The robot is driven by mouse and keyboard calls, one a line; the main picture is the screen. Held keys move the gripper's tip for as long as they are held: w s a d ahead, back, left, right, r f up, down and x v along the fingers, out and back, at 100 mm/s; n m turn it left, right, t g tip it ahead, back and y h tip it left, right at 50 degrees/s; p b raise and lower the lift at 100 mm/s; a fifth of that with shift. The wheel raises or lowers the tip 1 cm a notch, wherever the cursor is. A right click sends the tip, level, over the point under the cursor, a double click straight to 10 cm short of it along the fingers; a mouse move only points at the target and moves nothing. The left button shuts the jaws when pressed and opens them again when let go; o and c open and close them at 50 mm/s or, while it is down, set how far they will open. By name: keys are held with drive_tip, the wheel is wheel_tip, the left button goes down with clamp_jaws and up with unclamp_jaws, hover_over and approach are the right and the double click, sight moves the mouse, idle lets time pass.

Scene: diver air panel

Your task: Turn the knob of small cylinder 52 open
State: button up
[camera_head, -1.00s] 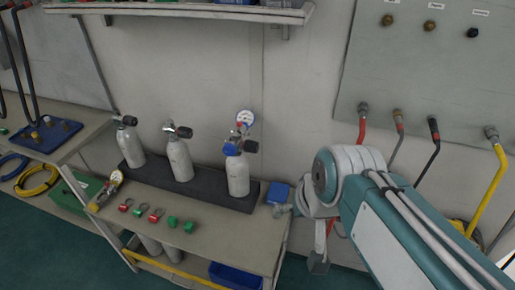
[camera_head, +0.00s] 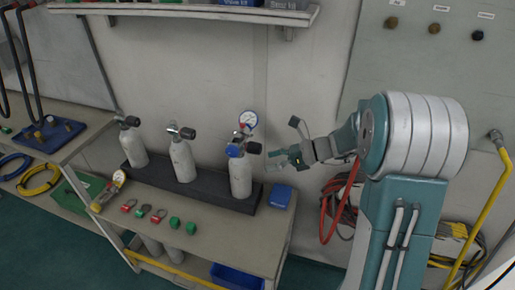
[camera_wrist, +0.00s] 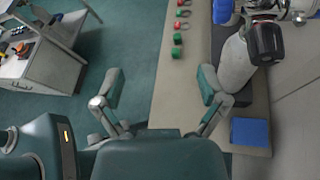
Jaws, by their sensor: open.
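Three small grey cylinders stand upright in a dark rack (camera_head: 215,190) on the bench: a left one (camera_head: 134,147), a middle one (camera_head: 182,162) and a right one (camera_head: 241,180). No number is readable, so I cannot tell which is 52. Each has a black knob on its valve. The right one's knob (camera_head: 253,148) points right, and a blue fitting and a gauge (camera_head: 248,121) sit with it. My gripper (camera_head: 273,160) is open just right of that knob, apparently empty. In the wrist view, my gripper (camera_wrist: 161,84) is left of the right cylinder (camera_wrist: 237,65) and its knob (camera_wrist: 265,42).
A blue box (camera_head: 281,197) lies right of the rack. Red and green caps (camera_head: 158,215) and a yellow gauge tool (camera_head: 107,192) lie on the bench (camera_head: 220,238). A shelf (camera_head: 190,12) hangs above. A wall panel (camera_head: 450,70) and hoses are on the right.

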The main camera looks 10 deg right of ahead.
sight(261, 150)
drive_tip(key=w+d+f+m+t+y, duration=0.2)
drive_tip(key=w+d+f+m+t, duration=0.5)
drive_tip(key=d+m, duration=0.25)
drive_tip(key=shift+g, duration=0.4)
drive_tip(key=x, duration=1.2)
drive_tip(key=shift+a+f, duration=0.1)
drive_tip(key=shift+f, duration=0.2)
